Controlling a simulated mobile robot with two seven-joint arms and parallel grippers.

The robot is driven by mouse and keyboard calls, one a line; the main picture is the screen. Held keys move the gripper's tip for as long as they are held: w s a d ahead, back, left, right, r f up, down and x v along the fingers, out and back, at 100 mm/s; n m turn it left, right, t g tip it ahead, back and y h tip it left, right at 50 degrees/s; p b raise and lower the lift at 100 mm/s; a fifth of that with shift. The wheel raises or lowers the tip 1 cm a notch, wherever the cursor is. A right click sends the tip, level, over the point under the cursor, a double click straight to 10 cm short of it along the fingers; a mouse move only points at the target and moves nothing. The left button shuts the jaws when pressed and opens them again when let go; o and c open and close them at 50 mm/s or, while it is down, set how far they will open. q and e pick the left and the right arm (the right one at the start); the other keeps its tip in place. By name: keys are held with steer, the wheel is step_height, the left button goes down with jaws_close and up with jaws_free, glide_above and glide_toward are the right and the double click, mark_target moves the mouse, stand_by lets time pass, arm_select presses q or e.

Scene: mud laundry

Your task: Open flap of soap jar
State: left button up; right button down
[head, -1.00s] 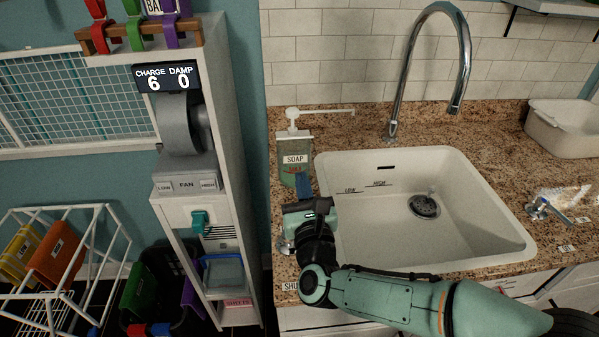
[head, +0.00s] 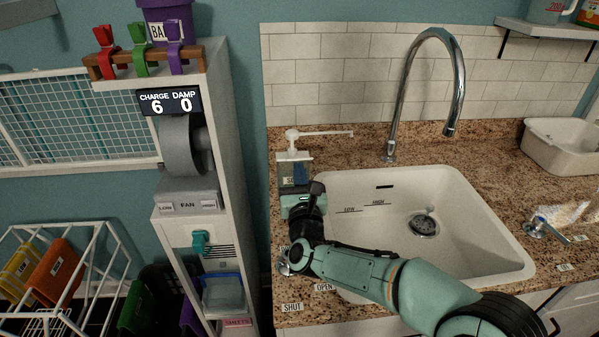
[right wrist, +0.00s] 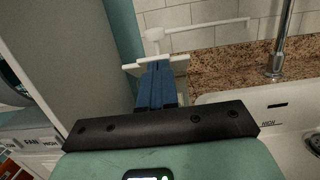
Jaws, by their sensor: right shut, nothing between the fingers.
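The soap jar (head: 294,156) stands on the granite counter at the back left of the sink, with a white pump (head: 292,138) whose long spout points right. My right gripper (head: 294,175) is shut, and its blue fingers are in front of the jar, hiding most of its label. In the right wrist view the blue fingertips (right wrist: 157,70) reach up to the jar's pale top edge (right wrist: 135,65), just below the pump (right wrist: 154,36). I cannot tell whether they touch it. The flap cannot be made out clearly. My left gripper is not in view.
The white sink (head: 470,210) with its chrome faucet (head: 455,80) is right of the jar. A tall white cabinet (head: 235,150) with a fan panel stands close on the left. A white basin (head: 560,150) sits at the back right. A wire rack (head: 90,235) is at the lower left.

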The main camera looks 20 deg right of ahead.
steer(key=shift+r, duration=0.1)
steer(key=shift+w+r+g+p, duration=0.1)
steer(key=shift+r+g+p, duration=0.2)
steer(key=shift+p, duration=0.4)
steer(key=shift+r+p, duration=0.2)
steer(key=shift+p, duration=0.1)
steer(key=shift+w+d+r+g+y+p, duration=0.2)
steer(key=shift+w+r+g+p, duration=0.55)
steer(key=shift+p, duration=0.55)
steer(key=shift+w+d+r+g+y+p, duration=0.15)
steer(key=shift+w+r+g+p, duration=0.35)
steer(key=shift+w+r+p, duration=0.6)
steer(key=shift+w+d+r+g+y+p, duration=0.15)
steer(key=shift+w+r+g+p, duration=0.5)
steer(key=shift+p, duration=0.8)
steer(key=shift+w+d+r, duration=0.15)
steer(key=shift+w+r, duration=0.3)
steer(key=shift+w, duration=0.1)
steer(key=shift+r, duration=0.1)
